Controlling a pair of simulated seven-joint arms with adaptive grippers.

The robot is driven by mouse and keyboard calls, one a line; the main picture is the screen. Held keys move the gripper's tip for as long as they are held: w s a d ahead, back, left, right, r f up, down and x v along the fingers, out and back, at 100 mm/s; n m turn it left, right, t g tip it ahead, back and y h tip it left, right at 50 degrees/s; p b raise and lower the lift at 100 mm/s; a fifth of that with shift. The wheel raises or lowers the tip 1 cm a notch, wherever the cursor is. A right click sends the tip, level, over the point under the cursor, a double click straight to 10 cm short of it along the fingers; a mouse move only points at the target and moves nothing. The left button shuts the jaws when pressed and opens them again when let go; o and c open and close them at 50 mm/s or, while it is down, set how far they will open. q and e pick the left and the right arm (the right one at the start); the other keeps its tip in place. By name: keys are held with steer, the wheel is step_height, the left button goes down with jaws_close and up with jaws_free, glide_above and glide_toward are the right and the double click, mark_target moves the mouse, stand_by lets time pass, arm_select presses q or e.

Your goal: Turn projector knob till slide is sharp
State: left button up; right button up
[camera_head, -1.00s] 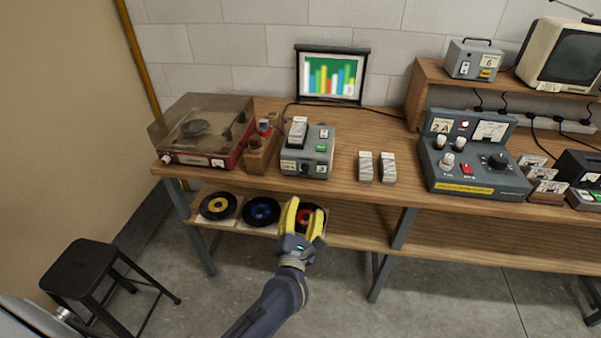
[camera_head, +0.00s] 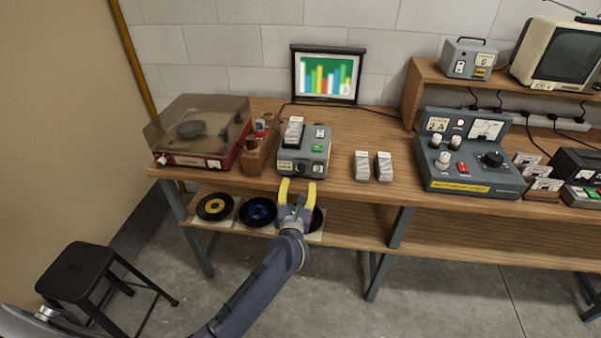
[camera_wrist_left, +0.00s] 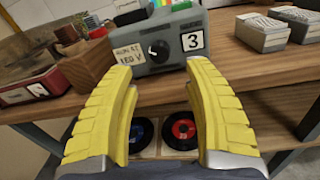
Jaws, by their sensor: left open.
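The grey slide projector (camera_head: 305,153) stands on the wooden bench, with a slide tray in its top and a green button. In the left wrist view its front (camera_wrist_left: 182,54) shows a black knob (camera_wrist_left: 159,49) with a white mark, a label and a "3" plate. The screen (camera_head: 325,76) against the wall shows coloured bars with fairly crisp edges. My left gripper (camera_head: 298,187) is open and empty just in front of the projector. In the left wrist view its yellow fingers (camera_wrist_left: 163,100) are spread below and either side of the knob, apart from it. My right gripper is out of view.
A record player (camera_head: 203,133) with a tinted lid and a wooden block (camera_head: 256,156) stand left of the projector. Two slide boxes (camera_head: 372,166) and a control box (camera_head: 468,155) stand right. Records lie on the lower shelf (camera_head: 345,233). A black stool (camera_head: 78,268) stands left.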

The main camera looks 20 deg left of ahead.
mark_target(300, 172)
arm_select(q)
steer(key=shift+w+a, duration=0.25)
steer(key=shift+w, duration=1)
steer(key=shift+w+a, duration=0.25)
steer(key=shift+w, duration=1)
steer(key=shift+w+a, duration=0.25)
steer(key=shift+w, duration=1)
jaws_close()
